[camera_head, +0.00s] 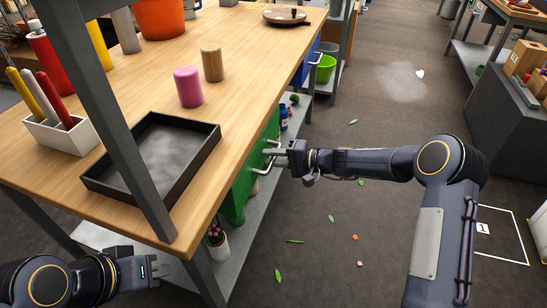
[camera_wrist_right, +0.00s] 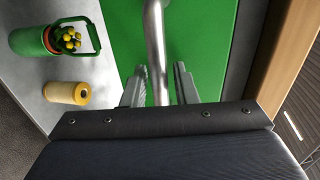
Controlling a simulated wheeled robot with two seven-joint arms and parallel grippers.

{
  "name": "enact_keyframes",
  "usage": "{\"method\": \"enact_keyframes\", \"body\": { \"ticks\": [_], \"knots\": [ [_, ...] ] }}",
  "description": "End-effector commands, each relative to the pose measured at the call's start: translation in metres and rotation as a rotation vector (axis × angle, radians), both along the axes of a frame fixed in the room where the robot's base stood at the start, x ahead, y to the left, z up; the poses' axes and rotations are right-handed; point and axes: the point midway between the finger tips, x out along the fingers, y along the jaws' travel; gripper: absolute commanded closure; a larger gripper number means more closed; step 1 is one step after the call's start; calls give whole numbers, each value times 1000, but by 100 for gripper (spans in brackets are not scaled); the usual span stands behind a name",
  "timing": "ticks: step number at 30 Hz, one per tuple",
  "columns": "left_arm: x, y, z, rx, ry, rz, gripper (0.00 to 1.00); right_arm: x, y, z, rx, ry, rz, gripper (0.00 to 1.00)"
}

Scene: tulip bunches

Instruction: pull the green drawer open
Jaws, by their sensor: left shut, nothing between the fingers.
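The green drawer (camera_head: 240,189) sits under the wooden tabletop, its front facing the aisle. It fills the middle of the right wrist view (camera_wrist_right: 205,40). Its metal bar handle (camera_wrist_right: 155,40) runs between the two fingers of my right gripper (camera_wrist_right: 160,78). The fingers stand apart, one on each side of the bar, with gaps visible, so the gripper is open around the handle. In the head view my right gripper (camera_head: 273,156) is at the drawer front and partly covers the handle. My left gripper (camera_head: 160,271) is shut and empty at the lower left, away from the drawer.
A black tray (camera_head: 194,165), a pen holder (camera_head: 62,136), a pink cylinder (camera_head: 188,87) and a wooden cylinder (camera_head: 211,65) stand on the table. A lower shelf (camera_head: 240,240) holds a potted plant (camera_head: 217,243).

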Motion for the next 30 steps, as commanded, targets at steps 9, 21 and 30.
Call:
{"method": "enact_keyframes", "body": {
  "ticks": [9,21,30],
  "knots": [
    [0,0,0,0,0,0,100,0,0,0,0,0,0,100],
    [0,0,-6,0,0,0,100,-6,-22,-2,0,0,-3,100],
    [0,0,-22,0,0,0,100,-31,-100,-3,-2,1,-6,100]
  ]
}}
